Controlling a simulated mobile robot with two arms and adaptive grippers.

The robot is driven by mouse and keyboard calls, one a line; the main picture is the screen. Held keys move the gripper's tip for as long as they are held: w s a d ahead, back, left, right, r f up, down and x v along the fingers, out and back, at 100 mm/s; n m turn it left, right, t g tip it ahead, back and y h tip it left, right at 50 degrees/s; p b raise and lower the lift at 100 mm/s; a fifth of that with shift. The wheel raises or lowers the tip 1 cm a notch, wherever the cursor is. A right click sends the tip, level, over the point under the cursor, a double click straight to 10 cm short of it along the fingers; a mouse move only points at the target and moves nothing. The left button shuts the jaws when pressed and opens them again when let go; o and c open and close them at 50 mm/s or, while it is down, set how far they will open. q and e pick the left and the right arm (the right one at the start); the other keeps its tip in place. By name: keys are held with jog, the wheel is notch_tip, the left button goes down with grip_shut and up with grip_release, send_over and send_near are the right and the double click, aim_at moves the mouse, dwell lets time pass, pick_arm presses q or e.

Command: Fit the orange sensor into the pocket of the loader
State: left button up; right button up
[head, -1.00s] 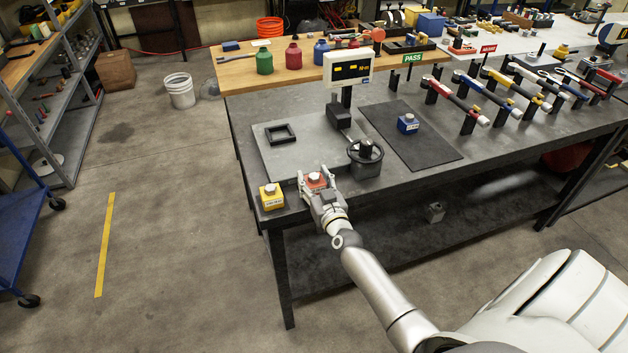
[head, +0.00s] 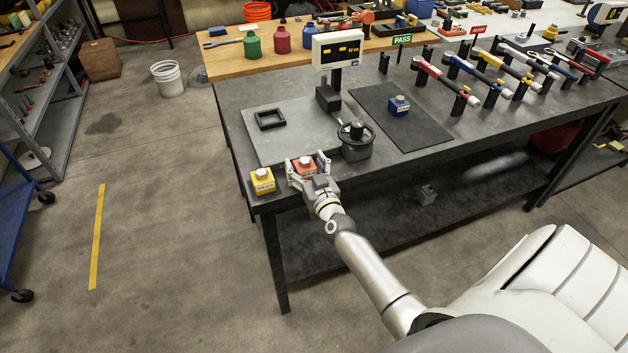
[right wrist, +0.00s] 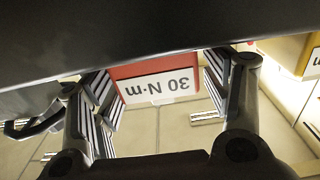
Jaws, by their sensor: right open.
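The orange sensor (head: 307,171) is a small red-orange block with a pale knob on top, at the bench's near left edge. In the right wrist view the sensor (right wrist: 155,72) shows a white "30 N·m" label, upside down, between the finger pads. My right gripper (head: 309,163) is open with one finger on each side of it. A gap shows at the right pad; contact at the left pad is unclear. The loader (head: 356,142), with a black handwheel, stands behind to the right. A black square frame (head: 270,127), perhaps its pocket, lies on the grey plate, empty. My left gripper is out of view.
A yellow block (head: 263,186) stands close left of the sensor. A display on a post (head: 338,50) stands behind the plate. The plate (head: 295,143) has bare room between sensor and frame.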

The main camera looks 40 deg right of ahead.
jog(key=f+b+v, duration=0.1)
jog(key=v, duration=0.9)
jog(key=shift+s+b, duration=0.2)
jog(key=shift+b, duration=0.1)
